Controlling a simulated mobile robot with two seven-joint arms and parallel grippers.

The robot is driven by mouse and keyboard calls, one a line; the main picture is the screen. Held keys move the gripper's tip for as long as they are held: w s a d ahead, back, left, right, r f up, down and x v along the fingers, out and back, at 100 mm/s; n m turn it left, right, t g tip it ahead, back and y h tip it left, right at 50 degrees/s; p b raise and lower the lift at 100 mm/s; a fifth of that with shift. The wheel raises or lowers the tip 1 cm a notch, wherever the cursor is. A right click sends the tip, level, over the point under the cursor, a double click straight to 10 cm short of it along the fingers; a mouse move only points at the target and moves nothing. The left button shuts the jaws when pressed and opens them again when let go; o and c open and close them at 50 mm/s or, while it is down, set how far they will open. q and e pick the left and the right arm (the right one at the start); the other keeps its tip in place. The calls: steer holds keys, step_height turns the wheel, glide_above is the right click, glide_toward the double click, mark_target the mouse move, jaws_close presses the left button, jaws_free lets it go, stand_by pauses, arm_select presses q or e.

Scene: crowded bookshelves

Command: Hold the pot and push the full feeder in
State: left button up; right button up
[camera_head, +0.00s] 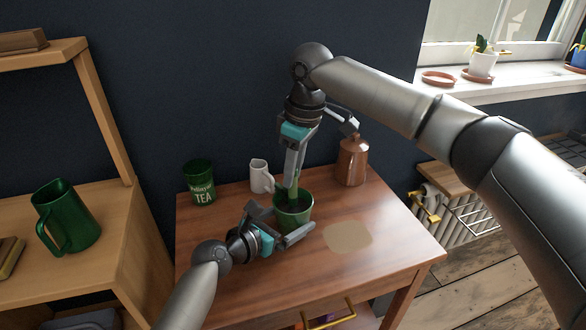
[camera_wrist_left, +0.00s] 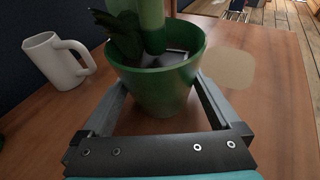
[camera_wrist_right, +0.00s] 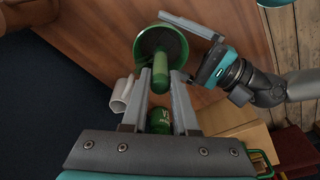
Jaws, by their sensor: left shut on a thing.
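The green pot (camera_head: 306,208) stands on the wooden table, with dark soil and a leafy plant inside. In the left wrist view the pot (camera_wrist_left: 160,92) sits between the fingers of my left gripper (camera_head: 280,229), which is shut on it. The green feeder (camera_wrist_left: 151,28) stands nearly upright in the pot, its lower end hidden inside. My right gripper (camera_wrist_right: 163,76) comes down from above, its fingers on both sides of the feeder (camera_wrist_right: 160,72). It appears shut on the feeder.
A white mug (camera_head: 260,176) and a green tea tin (camera_head: 201,184) stand behind the pot. A copper can (camera_head: 352,162) stands at the back right. A pale patch (camera_head: 348,237) of table right of the pot is clear. A shelf with a green jug (camera_head: 66,217) is at left.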

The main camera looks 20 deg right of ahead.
steer(key=o, duration=0.4)
steer(key=shift+o, duration=0.2)
steer(key=shift+r, duration=3.5)
